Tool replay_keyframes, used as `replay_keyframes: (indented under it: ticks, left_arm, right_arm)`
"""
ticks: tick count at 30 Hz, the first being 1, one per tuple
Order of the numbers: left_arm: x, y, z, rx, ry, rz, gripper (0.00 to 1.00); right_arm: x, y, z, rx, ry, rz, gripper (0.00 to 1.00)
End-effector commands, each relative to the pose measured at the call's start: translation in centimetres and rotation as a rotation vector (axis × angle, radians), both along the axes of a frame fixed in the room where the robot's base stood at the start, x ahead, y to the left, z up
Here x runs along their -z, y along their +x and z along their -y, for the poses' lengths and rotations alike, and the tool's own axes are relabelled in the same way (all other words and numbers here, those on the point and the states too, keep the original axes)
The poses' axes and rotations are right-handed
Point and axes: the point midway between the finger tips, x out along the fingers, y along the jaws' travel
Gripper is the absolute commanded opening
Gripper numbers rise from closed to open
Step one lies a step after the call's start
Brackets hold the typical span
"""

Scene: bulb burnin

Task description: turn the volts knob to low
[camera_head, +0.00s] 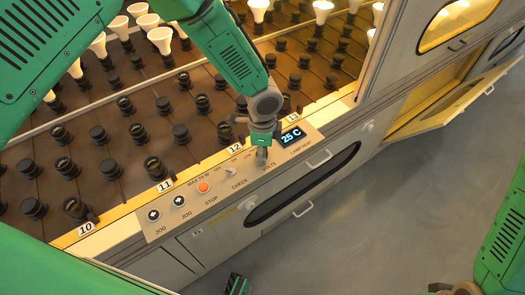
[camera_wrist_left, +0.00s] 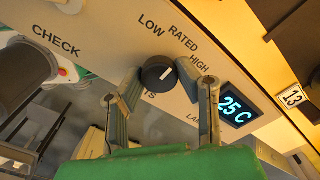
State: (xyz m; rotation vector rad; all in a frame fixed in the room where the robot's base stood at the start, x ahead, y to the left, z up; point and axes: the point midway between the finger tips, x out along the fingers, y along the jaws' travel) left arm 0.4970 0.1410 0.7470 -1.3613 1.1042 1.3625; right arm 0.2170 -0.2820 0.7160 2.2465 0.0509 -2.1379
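The volts knob (camera_wrist_left: 158,73) is round and black with a white pointer mark. In the left wrist view the mark is on its right side, towards the HIGH label (camera_wrist_left: 199,64); the RATED label (camera_wrist_left: 184,38) and LOW label (camera_wrist_left: 151,25) lie above it. My left gripper (camera_wrist_left: 157,78) has its two fingers on either side of the knob, apart; I cannot tell whether they touch it. In the head view my left gripper (camera_head: 262,150) is over the panel and hides the knob. A green and black part at the bottom edge may be my right gripper; its fingers are unclear.
The control panel (camera_head: 220,205) has a red stop button (camera_head: 204,187), jog buttons and a check switch. A display (camera_head: 292,137) reads 25 C. Behind is a rack of sockets and bulbs. A cabinet door (camera_head: 450,105) stands open at right; the floor is clear.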

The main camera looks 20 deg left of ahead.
Motion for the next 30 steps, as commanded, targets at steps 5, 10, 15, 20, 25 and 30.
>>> replay_keyframes:
  ticks: [5, 10, 15, 20, 25, 30]
  left_arm:
    - [0.0, 0.1, -0.1, -0.006, 0.002, 0.002, 0.0]
    - [0.0, 0.1, -0.2, -0.044, 0.005, 0.002, 0.0]
    - [-0.1, 0.2, -0.2, -0.136, 0.006, 0.003, 0.0]
    - [-0.1, 0.2, -0.3, -0.26, 0.007, 0.004, 0.0]
    - [-0.1, 0.2, -0.3, -0.4, 0.006, 0.004, 0.0]
    - [-0.1, 0.1, -0.3, -0.524, 0.005, 0.003, 0.0]
  right_arm:
    - [0.0, 0.0, 0.0, 0.0, 0.0, 0.0, 0.4]
    - [-0.1, 0.0, 0.0, 0.0, 0.0, 0.0, 0.4]
    - [-0.3, 0.0, 0.0, 0.0, 0.0, 0.0, 0.4]
    - [-0.6, 0.0, 0.0, 0.0, 0.0, 0.0, 0.4]
    - [-0.8, 0.0, 0.0, 0.0, 0.0, 0.0, 0.4]
    - [-1.0, 0.0, 0.0, 0.0, 0.0, 0.0, 0.4]
